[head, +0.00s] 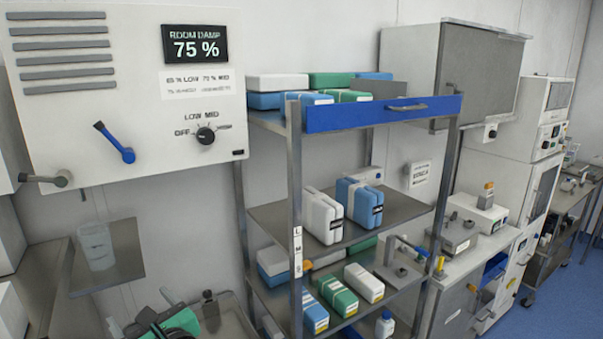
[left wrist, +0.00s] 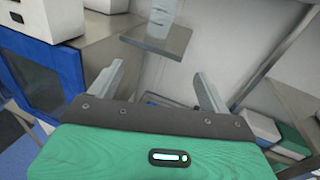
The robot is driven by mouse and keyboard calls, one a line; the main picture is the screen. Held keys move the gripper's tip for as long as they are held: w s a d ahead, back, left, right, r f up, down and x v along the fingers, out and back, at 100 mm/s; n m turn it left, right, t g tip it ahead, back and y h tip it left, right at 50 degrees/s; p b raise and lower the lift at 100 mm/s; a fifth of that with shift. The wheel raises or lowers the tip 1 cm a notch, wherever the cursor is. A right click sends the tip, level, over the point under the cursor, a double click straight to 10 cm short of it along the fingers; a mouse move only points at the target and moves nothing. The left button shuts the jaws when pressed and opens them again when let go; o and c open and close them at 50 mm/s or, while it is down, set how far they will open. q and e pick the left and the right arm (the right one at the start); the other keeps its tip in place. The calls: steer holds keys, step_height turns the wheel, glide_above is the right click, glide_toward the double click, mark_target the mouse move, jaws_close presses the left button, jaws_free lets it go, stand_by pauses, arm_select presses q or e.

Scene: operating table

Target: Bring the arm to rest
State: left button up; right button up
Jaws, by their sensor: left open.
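My left gripper (head: 141,311) is low at the bottom left of the head view, with its green housing partly cut off by the lower edge. In the left wrist view its two grey fingers (left wrist: 157,88) stand wide apart, with nothing between them. The gripper is below and to the right of a small wall shelf (head: 125,262) that bears a clear container (head: 97,246). My right gripper is not in view.
A metal rack (head: 295,185) with white, blue and green packs stands right of my left gripper. A panel (head: 130,95) with a dial and levers hangs above. A blue-fronted cabinet (left wrist: 35,80) is at left in the left wrist view.

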arm_select(q)
steer(key=s+f+n+g+h, duration=0.2)
steer(key=s+f+n+h, duration=0.3)
steer(key=f, duration=0.5)
steer(key=s+f+n+g+h, duration=0.1)
steer(key=s+f+n+h, duration=0.15)
steer(key=f+n, duration=0.55)
steer(key=s+d+f+n+g+h, duration=0.2)
steer(key=s+f+n+g+h, duration=0.1)
steer(key=s+f+n, duration=0.4)
steer(key=s+d+f+n+g+h, duration=0.25)
steer(key=s+f+n, duration=0.2)
steer(key=s, duration=0.55)
step_height(320, 180, down, 35)
steer(key=m+b, duration=0.1)
steer(key=b, duration=0.3)
steer(key=s+a+f+g+b, duration=0.1)
steer(key=s+f+b, duration=0.1)
steer(key=s+f, duration=0.7)
steer(key=s+a+f+g+b, duration=0.1)
steer(key=s+a+f+b, duration=0.1)
steer(key=s+f, duration=0.8)
step_height(320, 180, down, 5)
steer(key=shift+a+r, duration=0.1)
steer(key=shift+a, duration=0.1)
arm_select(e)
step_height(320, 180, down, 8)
